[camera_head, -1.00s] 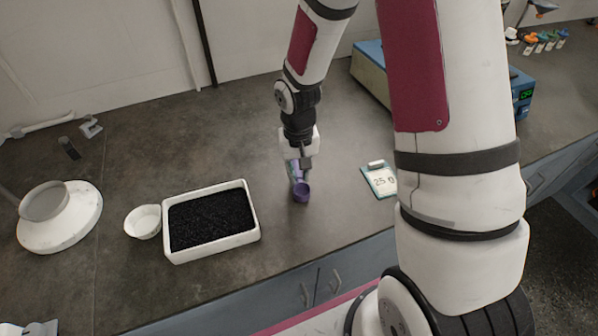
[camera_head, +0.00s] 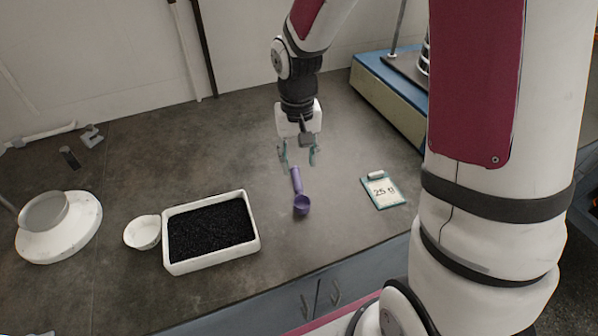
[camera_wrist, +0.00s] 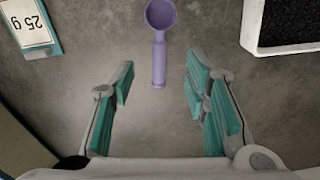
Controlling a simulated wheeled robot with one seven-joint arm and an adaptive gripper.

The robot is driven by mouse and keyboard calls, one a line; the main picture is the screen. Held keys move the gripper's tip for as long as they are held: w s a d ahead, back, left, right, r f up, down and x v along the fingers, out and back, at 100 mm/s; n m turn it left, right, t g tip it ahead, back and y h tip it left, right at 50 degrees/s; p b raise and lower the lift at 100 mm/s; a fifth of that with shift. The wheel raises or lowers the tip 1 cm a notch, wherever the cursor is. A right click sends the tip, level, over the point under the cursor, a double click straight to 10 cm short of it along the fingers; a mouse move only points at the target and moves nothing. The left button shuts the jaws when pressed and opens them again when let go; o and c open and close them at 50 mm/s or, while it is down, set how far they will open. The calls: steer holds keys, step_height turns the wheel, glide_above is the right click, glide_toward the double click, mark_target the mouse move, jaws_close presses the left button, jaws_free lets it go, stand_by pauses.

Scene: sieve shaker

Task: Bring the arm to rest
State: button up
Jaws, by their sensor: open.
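My gripper (camera_head: 299,156) is open and empty above the counter in the head view. Its teal-padded fingers stand apart in the wrist view (camera_wrist: 165,95). A purple scoop (camera_head: 301,204) lies on the counter just in front of the gripper, apart from the fingers. In the wrist view the scoop (camera_wrist: 160,15) has its bowl at the top and its handle pointing toward the gap between the fingers.
A white tray of black grains (camera_head: 166,246) stands left of the scoop, beside a small white bowl (camera_head: 142,232). A white round device with a grey pan (camera_head: 80,241) is far left. A "25 g" clipboard (camera_head: 383,190) lies right. A blue-and-cream machine (camera_head: 385,103) stands behind.

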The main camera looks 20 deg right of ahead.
steer(key=shift+r, duration=1.4)
steer(key=s+r+n+t+p, duration=0.1)
steer(key=s+r+t, duration=0.3)
steer(key=s+r, duration=1.4)
steer(key=s+n, duration=0.1)
steer(key=s, duration=0.2)
steer(key=shift+s+a+p, duration=0.2)
steer(key=shift+s+p, duration=0.05)
steer(key=shift+p, duration=0.05)
steer(key=shift+s, duration=0.3)
steer(key=shift+c, duration=0.2)
